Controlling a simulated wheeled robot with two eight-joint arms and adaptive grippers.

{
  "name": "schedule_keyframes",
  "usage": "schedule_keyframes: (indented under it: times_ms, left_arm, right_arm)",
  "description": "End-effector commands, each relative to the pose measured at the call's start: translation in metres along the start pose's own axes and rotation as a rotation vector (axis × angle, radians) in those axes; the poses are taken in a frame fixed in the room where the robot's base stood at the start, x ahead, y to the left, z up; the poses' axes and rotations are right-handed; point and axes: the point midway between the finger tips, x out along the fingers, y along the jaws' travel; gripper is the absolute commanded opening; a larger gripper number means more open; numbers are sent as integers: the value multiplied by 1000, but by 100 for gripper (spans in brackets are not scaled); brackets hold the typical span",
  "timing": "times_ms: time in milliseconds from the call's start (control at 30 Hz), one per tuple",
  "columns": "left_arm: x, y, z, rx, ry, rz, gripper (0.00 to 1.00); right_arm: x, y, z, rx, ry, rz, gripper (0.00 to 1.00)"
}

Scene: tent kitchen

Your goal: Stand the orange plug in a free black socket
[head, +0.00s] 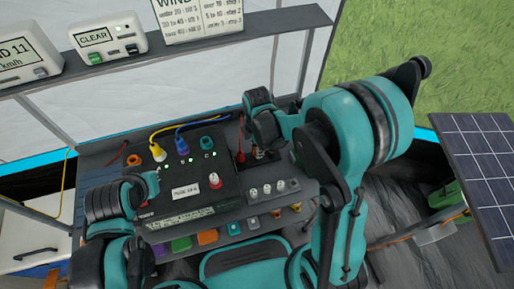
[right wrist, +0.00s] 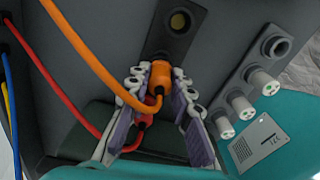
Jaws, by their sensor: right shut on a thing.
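The orange plug (right wrist: 160,78) with its orange cable is between the fingers of my right gripper (right wrist: 160,100), which is shut on it. A black socket plate with a round hole (right wrist: 180,20) lies just beyond the plug in the right wrist view. Another round black socket (right wrist: 274,44) is to the right, at the end of a row of white plugs (right wrist: 240,105). In the head view my right gripper (head: 262,138) is over the back right of the black panel box (head: 190,200) and hides the orange plug. My left gripper (head: 148,186) is at the box's left side; its fingers are unclear.
A red plug (right wrist: 145,120) with a red cable is close to my right fingers. Yellow (head: 158,152) and blue (head: 182,147) plugs stand on the box's panel. Coloured blocks (head: 207,237) lie in front. A shelf (head: 180,55) with displays runs behind.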

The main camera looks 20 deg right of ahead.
Motion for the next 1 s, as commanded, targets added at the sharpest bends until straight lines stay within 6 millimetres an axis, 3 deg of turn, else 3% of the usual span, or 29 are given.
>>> schedule_keyframes:
  times_ms: [267,300,367,400,767,1000]
  left_arm:
    - [5,0,3,0,0,0,0]
    - [5,0,3,0,0,0,0]
    - [4,0,3,0,0,0,0]
    - [4,0,3,0,0,0,0]
    - [4,0,3,0,0,0,0]
    - [4,0,3,0,0,0,0]
  right_arm:
    - [6,0,0,0,0,0,0]
    - [6,0,0,0,0,0,26]
    - [6,0,0,0,0,0,42]
    - [6,0,0,0,0,0,45]
    - [0,0,0,0,0,0,45]
    - [-42,0,0,0,0,0,45]
